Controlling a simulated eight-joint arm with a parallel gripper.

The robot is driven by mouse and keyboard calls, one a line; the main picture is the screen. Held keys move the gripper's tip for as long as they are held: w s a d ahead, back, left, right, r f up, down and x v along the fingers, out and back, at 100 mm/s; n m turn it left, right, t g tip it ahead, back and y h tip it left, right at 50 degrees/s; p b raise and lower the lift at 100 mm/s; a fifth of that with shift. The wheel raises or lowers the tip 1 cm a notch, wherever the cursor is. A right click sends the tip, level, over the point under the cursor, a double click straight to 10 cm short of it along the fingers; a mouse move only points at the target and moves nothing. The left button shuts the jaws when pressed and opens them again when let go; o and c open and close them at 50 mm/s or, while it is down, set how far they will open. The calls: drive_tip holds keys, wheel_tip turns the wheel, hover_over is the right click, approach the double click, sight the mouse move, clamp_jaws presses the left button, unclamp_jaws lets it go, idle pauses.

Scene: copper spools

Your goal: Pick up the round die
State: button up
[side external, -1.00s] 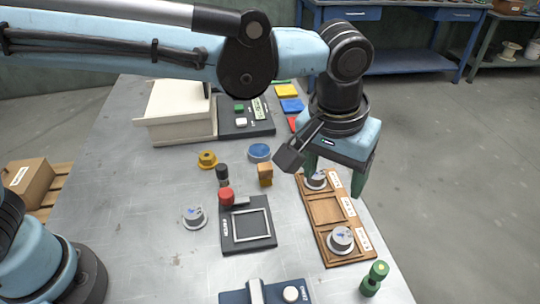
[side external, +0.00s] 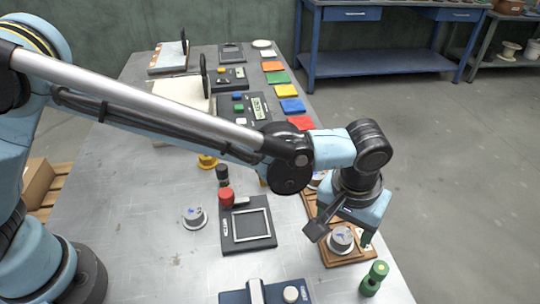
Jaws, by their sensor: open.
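My gripper (side external: 354,230) hangs over the front end of a wooden tray (side external: 350,259), its fingers pointing down. A similar grey piece (side external: 318,180) at the tray's far end is mostly hidden by my arm. Another grey flanged piece (side external: 194,217) lies on the bare table. Which one is the round die is not readable.
A black plate with a square frame (side external: 248,227) and a red knob (side external: 226,197) stand left of the tray. A blue device (side external: 265,291) is at the front edge. Coloured tiles (side external: 292,105) lie at the back.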

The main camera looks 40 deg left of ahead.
sight(342, 235)
drive_tip(key=shift+w+f, duration=0.2)
drive_tip(key=shift+f, duration=1.3)
drive_tip(key=shift+c, duration=0.2)
clamp_jaws()
drive_tip(key=shift+r, duration=0.1)
